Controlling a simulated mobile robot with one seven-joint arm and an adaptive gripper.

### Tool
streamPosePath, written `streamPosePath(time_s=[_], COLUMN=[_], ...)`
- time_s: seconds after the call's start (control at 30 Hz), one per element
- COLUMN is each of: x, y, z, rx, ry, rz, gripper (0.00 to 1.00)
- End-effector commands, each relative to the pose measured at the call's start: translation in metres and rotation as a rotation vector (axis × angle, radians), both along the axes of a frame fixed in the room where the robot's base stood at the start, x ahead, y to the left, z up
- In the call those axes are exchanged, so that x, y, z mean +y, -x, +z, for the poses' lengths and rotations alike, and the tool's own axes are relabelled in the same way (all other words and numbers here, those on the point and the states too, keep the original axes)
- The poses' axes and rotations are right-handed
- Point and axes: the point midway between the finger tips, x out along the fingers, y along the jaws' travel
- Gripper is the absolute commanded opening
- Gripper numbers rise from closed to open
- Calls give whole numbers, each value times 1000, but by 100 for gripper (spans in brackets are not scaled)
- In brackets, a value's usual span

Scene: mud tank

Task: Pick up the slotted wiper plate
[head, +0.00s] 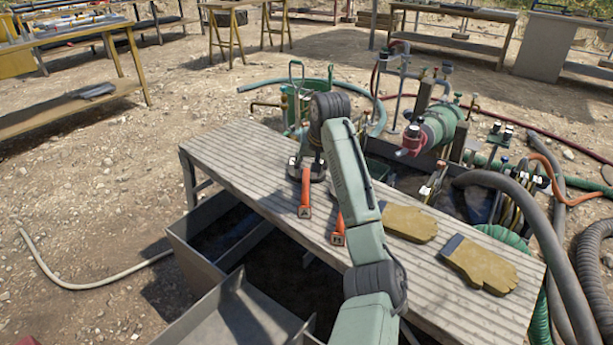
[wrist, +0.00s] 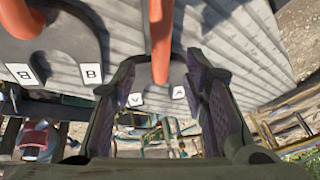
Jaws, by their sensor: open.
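Two dark plates with orange handles and white letter tags lie on the ribbed bench. One, tagged A, shows between my fingers in the wrist view (wrist: 150,78); its orange handle (wrist: 161,45) runs up the picture. In the head view its handle (head: 305,193) points toward the front edge. The other plate, tagged B (wrist: 60,55), is at the left in the wrist view; its handle (head: 338,230) is partly behind my arm in the head view. I cannot tell which is the slotted wiper plate. My gripper (wrist: 160,66) is open above the A plate, its fingers either side; contact is unclear.
The ribbed bench (head: 240,158) has two tan gloves (head: 408,222) (head: 480,265) on its right part. Open metal bins (head: 195,262) stand before it. A green pump (head: 438,128) and thick hoses (head: 540,215) crowd behind and right. The bench's left end is clear.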

Motion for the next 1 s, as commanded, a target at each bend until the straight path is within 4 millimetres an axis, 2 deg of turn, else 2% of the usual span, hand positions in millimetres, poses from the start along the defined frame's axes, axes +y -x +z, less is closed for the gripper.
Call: streamPosePath(time_s=[0.23,0.57,1.0], x=[6,8,8], y=[-16,-19,-19], z=[-31,-37,-37], rx=[2,0,-1], ry=[0,-1,-1], rz=[-1,0,0], gripper=[40,40,10])
